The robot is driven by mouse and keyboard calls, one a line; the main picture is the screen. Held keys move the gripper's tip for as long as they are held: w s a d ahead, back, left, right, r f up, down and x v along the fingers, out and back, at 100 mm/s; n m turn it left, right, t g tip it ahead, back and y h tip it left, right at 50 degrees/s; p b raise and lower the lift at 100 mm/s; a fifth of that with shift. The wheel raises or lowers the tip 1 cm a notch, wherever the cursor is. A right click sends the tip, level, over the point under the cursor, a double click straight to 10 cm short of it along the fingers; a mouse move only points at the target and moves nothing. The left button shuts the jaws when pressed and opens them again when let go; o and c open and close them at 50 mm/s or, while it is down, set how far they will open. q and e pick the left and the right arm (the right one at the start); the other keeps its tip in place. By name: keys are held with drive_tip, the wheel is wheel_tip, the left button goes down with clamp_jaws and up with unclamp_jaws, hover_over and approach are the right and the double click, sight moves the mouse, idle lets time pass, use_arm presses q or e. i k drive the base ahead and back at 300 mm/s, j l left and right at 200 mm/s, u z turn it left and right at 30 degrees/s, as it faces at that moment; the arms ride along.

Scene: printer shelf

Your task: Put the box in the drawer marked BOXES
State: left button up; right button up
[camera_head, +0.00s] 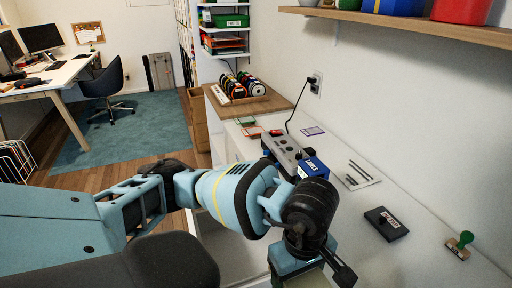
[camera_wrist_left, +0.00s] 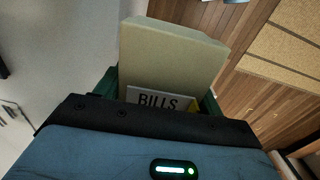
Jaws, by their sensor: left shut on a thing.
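My left gripper (camera_head: 312,268) is low over the near edge of the white counter (camera_head: 425,255). In the left wrist view its dark green fingers (camera_wrist_left: 158,92) are shut on a pale beige-green box (camera_wrist_left: 172,52). A white label reading BILLS (camera_wrist_left: 158,98) with a yellow corner shows between the fingers; I cannot tell whether it belongs to the box. In the head view only a sliver of the box (camera_head: 312,281) shows under the gripper. The marking BOXES is not readable in either view. My right gripper is not in view.
On the counter are a grey device (camera_head: 285,152), a blue pack (camera_head: 312,168), a black pad (camera_head: 386,223) and a green-handled stamp (camera_head: 461,244). A wooden shelf (camera_head: 420,28) juts from the wall above. Spools (camera_head: 240,86) stand farther back.

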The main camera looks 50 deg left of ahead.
sight(248, 255)
drive_tip(key=j+z, duration=0.2)
drive_tip(key=j, duration=0.2)
drive_tip(key=k+j+z, duration=0.15)
drive_tip(key=j, duration=0.25)
drive_tip(key=j+z, duration=0.2)
drive_tip(key=j, duration=0.2)
drive_tip(key=k+j+z, duration=0.2)
drive_tip(key=j, duration=0.2)
drive_tip(key=j+z, duration=0.2)
drive_tip(key=j, duration=0.15)
drive_tip(key=k+j+z, duration=0.15)
drive_tip(key=j, duration=0.2)
drive_tip(key=k, duration=0.05)
